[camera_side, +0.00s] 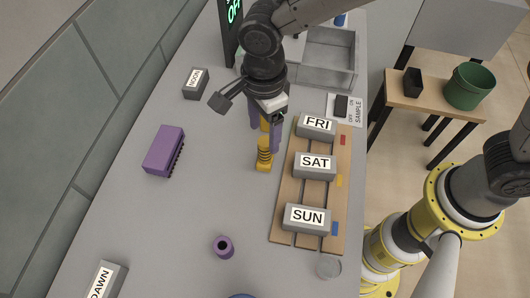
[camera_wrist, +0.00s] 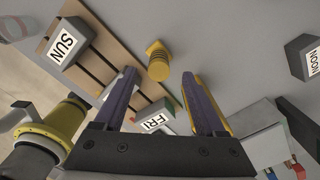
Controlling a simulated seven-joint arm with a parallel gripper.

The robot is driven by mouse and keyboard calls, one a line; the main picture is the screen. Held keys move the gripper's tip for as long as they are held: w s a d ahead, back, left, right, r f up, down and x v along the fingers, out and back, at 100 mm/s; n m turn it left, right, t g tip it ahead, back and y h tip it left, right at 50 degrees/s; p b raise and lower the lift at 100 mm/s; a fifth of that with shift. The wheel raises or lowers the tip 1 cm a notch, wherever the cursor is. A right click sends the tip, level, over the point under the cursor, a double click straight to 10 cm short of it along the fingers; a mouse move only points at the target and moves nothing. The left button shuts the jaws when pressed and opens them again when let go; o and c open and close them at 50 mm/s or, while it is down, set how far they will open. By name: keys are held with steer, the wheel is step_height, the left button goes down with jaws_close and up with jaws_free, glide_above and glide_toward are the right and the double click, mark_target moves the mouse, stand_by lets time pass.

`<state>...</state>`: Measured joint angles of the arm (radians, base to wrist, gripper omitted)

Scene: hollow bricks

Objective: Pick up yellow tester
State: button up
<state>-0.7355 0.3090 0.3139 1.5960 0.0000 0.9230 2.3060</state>
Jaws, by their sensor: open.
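The yellow tester (camera_side: 264,157) stands on the grey table, left of the wooden board; it has a ribbed body. In the wrist view the tester (camera_wrist: 158,62) lies just beyond and between the fingertips. My gripper (camera_side: 265,138) has two purple fingers pointing down, apart and empty, slightly behind and above the tester. In the wrist view my gripper (camera_wrist: 159,76) is spread, with a clear gap between its fingers. Another bit of yellow shows behind the right finger in the wrist view, mostly hidden.
The board (camera_side: 277,225) carries grey blocks marked FRI (camera_side: 317,123), SAT (camera_side: 315,162) and SUN (camera_side: 307,216). A purple brick (camera_side: 162,150), a NOON block (camera_side: 196,82) and a purple ring (camera_side: 223,247) stand left. A grey tray (camera_side: 345,75) is behind.

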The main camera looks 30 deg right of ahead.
mark_target(265, 141)
steer(key=shift+d+f, duration=0.1)
steer(key=shift+f, duration=2.5)
jaws_close()
